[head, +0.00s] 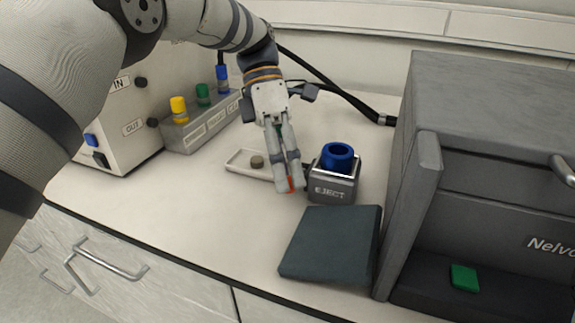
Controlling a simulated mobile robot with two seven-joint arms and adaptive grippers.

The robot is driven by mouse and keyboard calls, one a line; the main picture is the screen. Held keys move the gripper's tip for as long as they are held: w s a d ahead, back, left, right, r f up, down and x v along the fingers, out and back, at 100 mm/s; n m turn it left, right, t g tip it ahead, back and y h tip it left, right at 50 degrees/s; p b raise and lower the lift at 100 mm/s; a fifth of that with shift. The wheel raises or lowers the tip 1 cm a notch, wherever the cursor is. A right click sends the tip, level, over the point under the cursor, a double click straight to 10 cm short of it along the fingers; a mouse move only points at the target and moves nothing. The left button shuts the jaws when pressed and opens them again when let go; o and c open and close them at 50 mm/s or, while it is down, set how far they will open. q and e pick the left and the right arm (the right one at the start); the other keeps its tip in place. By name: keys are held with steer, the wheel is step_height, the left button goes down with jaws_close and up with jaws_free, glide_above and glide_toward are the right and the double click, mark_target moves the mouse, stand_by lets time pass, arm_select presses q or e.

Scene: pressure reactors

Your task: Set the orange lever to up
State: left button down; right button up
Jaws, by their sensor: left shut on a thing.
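The orange lever (291,184) shows only as a small patch of orange between my left fingertips. Most of it is hidden by the fingers, so I cannot tell which way it points. My left gripper (290,185) reaches down from above and is shut on the lever, just left of the grey box marked EJECT (333,190). A blue ring-shaped part (338,157) sits on top of that box. My right gripper is out of view.
A grey Nelvo unit (480,100) stands at the right, with a green block (464,277) in its opening. A dark flat panel (331,243) lies in front of the EJECT box. A shallow white tray (238,160) and a white IN/OUT box (150,110) are at left.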

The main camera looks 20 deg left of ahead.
arm_select(q)
steer(key=shift+w+a+f, duration=0.1)
steer(key=shift+w+a, duration=0.15)
steer(key=shift+a, duration=0.05)
steer(key=c, duration=1.2)
jaws_free()
steer(key=shift+c, duration=0.2)
steer(key=o, duration=0.5)
steer(key=shift+w+a+f, duration=0.1)
steer(key=shift+w+f, duration=0.05)
steer(key=shift+w, duration=0.1)
steer(key=shift+s, duration=0.1)
steer(key=shift+r, duration=0.2)
step_height(320, 180, up, 10)
steer(key=shift+f, duration=0.15)
